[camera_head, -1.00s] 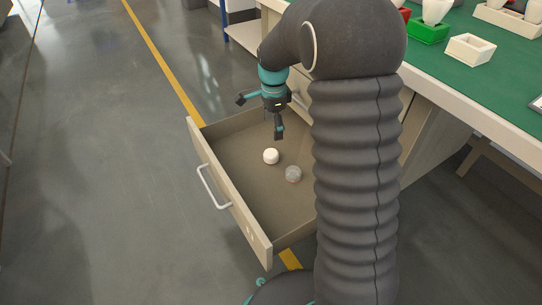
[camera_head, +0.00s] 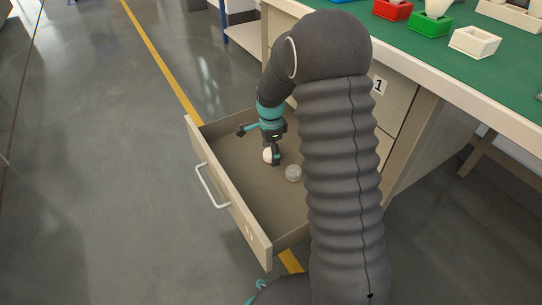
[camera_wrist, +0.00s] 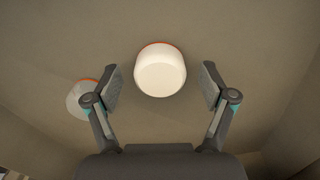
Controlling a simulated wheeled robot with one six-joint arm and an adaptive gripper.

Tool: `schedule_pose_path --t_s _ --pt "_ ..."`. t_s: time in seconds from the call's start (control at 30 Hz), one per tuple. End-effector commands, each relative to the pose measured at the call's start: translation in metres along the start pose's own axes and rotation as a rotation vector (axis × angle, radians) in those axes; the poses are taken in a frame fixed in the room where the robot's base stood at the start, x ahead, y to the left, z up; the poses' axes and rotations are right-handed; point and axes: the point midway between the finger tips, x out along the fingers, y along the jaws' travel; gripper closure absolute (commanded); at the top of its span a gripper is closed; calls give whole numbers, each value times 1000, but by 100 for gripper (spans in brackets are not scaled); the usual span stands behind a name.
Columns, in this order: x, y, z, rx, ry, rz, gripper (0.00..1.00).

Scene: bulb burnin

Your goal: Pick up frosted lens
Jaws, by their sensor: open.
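The frosted lens, a white rounded cap with an orange rim at its base, lies on the drawer floor. In the head view the lens (camera_head: 267,156) is partly hidden by a finger. In the wrist view the lens (camera_wrist: 160,72) shows between and slightly beyond the fingertips, with a gap on each side. My gripper (camera_head: 259,146) is open and empty, low over the drawer, pointing down at the lens. It also shows wide open in the wrist view (camera_wrist: 161,88).
A greyer, clear-looking cap (camera_head: 293,173) lies close by on the drawer floor; my left finger partly covers it in the wrist view (camera_wrist: 78,99). The open drawer (camera_head: 232,207) has walls around both. A green-topped bench (camera_head: 420,62) with red, green and white holders stands at right.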

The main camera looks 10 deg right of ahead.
Motion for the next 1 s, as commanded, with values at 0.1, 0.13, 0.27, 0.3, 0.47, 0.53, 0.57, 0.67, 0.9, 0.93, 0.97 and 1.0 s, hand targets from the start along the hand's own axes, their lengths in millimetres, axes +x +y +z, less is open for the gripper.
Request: schedule_pose_path --t_s 0.1,0.13,0.27,0.3,0.47,0.53,0.57,0.67,0.9,0.93,0.97,1.0 --pt "4 0 0 0 0 0 17" --pt "4 0 0 0 0 0 17" --pt "4 0 0 0 0 0 22" --pt "4 0 0 0 0 0 32" --pt "4 0 0 0 0 0 61" --pt "3 0 0 0 0 0 61" --pt "3 0 0 0 0 0 61" --pt "3 0 0 0 0 -1 61" --pt "-8 -1 0 0 0 -4 61" --pt "-12 -1 0 0 0 -4 61" --pt "-17 -1 0 0 0 -3 61" --pt "-24 -1 0 0 0 -5 61"
